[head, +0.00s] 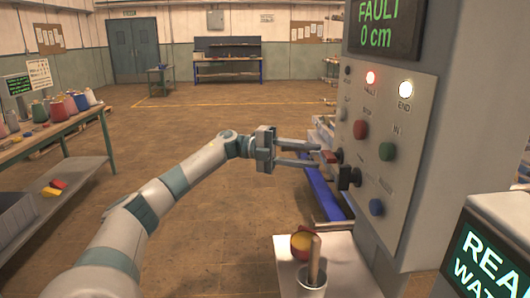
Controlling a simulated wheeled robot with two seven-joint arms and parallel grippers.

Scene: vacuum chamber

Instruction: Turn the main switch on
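A grey control panel (408,129) on a tall cabinet stands at the right of the head view. A red block-like handle (329,157) and a black knob (345,178) stick out from its left side. I cannot read their labels, so I cannot tell which is the main switch. My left gripper (316,154) points right at the panel, its fingers apart with nothing between them. Its tips are close to the red handle; I cannot tell whether they touch. My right gripper is not in view.
The display (384,25) reads "FAULT 0 cm". A red lamp (371,78) and a white lamp (405,88) are lit. Red (360,130), green (387,151) and blue (376,207) buttons sit nearby. Open floor lies behind.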

